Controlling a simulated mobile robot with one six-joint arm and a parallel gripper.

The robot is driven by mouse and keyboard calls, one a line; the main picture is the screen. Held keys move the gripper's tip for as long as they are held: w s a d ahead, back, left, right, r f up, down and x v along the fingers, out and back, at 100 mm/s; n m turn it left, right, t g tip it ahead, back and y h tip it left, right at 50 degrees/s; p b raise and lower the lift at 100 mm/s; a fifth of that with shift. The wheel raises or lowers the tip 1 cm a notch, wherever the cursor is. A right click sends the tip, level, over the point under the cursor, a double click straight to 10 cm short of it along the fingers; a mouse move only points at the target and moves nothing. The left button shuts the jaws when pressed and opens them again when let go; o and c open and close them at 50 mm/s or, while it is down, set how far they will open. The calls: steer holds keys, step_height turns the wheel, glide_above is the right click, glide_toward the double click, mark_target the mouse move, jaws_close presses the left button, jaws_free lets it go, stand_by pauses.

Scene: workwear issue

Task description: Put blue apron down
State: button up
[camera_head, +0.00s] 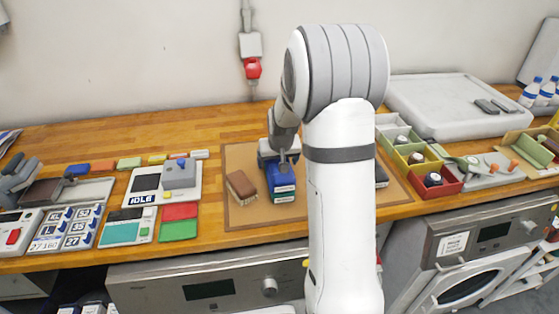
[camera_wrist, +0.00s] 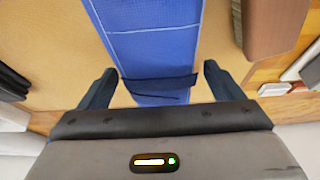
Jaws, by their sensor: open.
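The blue apron (camera_head: 284,188) is a folded blue bundle on the brown mat (camera_head: 239,222). In the wrist view the apron (camera_wrist: 150,40) runs away from me, with a dark strap across its near end. My gripper (camera_head: 282,158) is over the far end of the apron. In the wrist view my gripper (camera_wrist: 158,80) is open, with one finger on each side of the apron and a visible gap on both sides. The apron appears to rest on the mat. My arm hides the right part of the mat in the head view.
A brown block-like item (camera_head: 241,186) lies on the mat just left of the apron. A dark item (camera_head: 381,174) lies at the mat's right. Bare mat shows in front of the apron.

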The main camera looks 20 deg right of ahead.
steer(key=shift+r, duration=0.1)
steer(key=b+v, duration=0.1)
steer(key=v, duration=1)
steer(key=s+a+n, duration=0.1)
steer(key=s+a, duration=0.4)
steer(key=s, duration=0.8)
steer(key=s+a+r+n+g, duration=0.1)
steer(key=s+a, duration=0.4)
steer(key=s, duration=0.7)
steer(key=shift+s+a+y, duration=0.4)
steer(key=shift+r, duration=0.1)
